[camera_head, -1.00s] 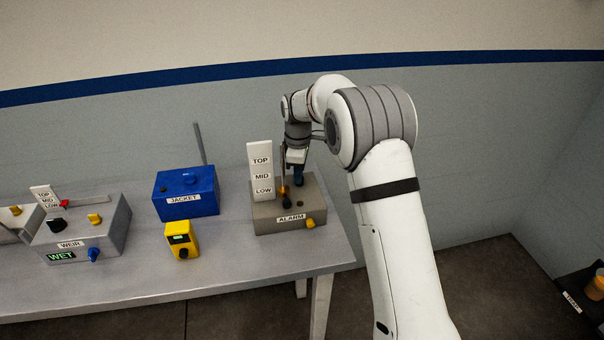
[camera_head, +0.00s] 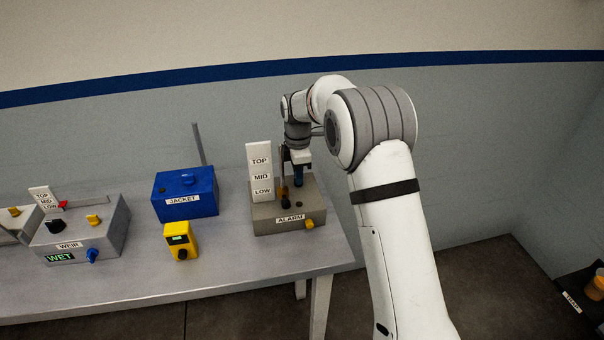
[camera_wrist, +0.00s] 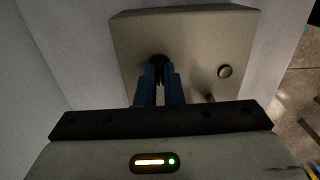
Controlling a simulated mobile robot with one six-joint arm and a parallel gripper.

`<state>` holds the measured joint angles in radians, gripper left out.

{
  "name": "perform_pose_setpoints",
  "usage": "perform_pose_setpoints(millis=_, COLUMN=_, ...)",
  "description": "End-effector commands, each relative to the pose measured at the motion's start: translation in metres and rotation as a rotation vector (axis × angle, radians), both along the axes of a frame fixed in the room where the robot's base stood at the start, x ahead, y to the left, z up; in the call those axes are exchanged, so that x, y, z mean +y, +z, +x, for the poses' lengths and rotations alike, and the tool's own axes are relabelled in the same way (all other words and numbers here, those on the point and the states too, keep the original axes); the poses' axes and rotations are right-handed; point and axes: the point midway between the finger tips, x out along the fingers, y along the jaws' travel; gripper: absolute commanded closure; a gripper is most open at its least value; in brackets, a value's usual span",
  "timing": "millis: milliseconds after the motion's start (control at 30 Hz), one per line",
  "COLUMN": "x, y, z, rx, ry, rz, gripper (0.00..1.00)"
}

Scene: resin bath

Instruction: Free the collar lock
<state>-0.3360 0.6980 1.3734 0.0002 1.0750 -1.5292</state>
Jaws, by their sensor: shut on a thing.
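The grey ALARM box (camera_head: 262,226) stands at the right end of the bench with a white TOP/MID/LOW scale (camera_head: 260,160) at its left. My gripper (camera_head: 298,184) points down at the box top, just right of the scale. In the wrist view, its blue fingers (camera_wrist: 160,78) are shut on a dark knob (camera_wrist: 159,59) on the box top. The fingers hide much of this knob, and no label marks it as the collar lock. Another dark knob (camera_head: 285,203) stands near the box's front edge, with an orange part just behind it. A yellow knob (camera_head: 309,224) is on the front face.
A blue JACKET box (camera_head: 185,205) and a yellow device (camera_head: 180,240) stand left of the ALARM box. The grey WEIR box (camera_head: 105,240), showing WET, is farther left. The wall is close behind the bench. The bench front (camera_head: 230,268) is clear.

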Motion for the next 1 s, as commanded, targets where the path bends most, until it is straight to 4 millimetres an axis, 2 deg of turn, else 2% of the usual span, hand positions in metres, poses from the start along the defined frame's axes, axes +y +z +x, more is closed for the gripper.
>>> perform_pose_setpoints(millis=33, x=-0.002, y=0.005, z=0.006, rx=-0.020, ry=-0.001, rz=0.001, gripper=1.00)
perform_pose_setpoints(millis=167, x=-0.002, y=0.005, z=0.006, rx=-0.020, ry=-0.001, rz=0.001, gripper=1.00)
perform_pose_setpoints(millis=200, x=-0.002, y=0.005, z=0.006, rx=-0.020, ry=-0.001, rz=0.001, gripper=0.90)
perform_pose_setpoints(millis=433, x=-0.001, y=0.003, z=0.004, rx=-0.013, ry=0.000, rz=0.002, gripper=0.72)
perform_pose_setpoints(millis=767, x=0.001, y=0.008, z=0.002, rx=-0.009, ry=0.000, rz=0.002, gripper=0.71)
perform_pose_setpoints(millis=1000, x=0.001, y=0.046, z=0.004, rx=-0.012, ry=0.000, rz=0.003, gripper=0.71)
